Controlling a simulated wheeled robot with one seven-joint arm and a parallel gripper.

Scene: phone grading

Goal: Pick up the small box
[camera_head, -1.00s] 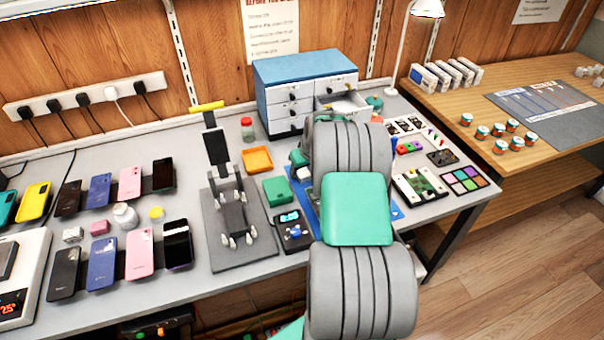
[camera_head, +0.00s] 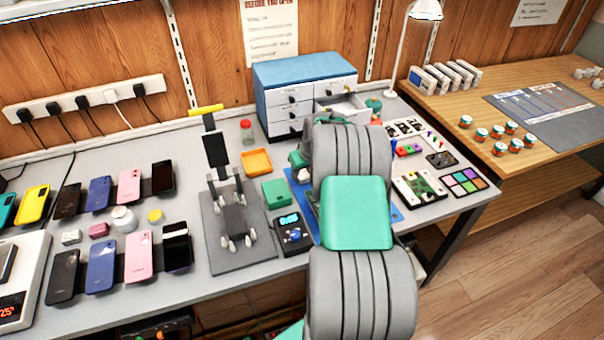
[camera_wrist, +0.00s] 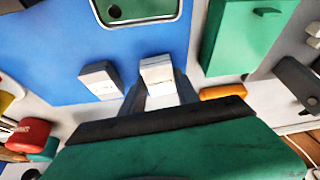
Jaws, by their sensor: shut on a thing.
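In the wrist view, a small white box (camera_wrist: 157,72) sits between the two dark fingers of my gripper (camera_wrist: 160,88), which is shut on it. Its lower part is hidden by the fingers. A second small box (camera_wrist: 101,80), white with dark sides, is just to the left, apart from the gripper. Both are seen against a blue mat (camera_wrist: 45,50); whether the held box touches the mat cannot be told. In the head view, my arm hides the gripper and the held box.
A green box (camera_wrist: 238,40) and an orange item (camera_wrist: 222,91) are close on the right in the wrist view; a red item (camera_wrist: 28,133) is at lower left. In the head view, a blue-topped drawer cabinet (camera_head: 300,68) with an open drawer (camera_head: 342,106) stands behind my arm.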

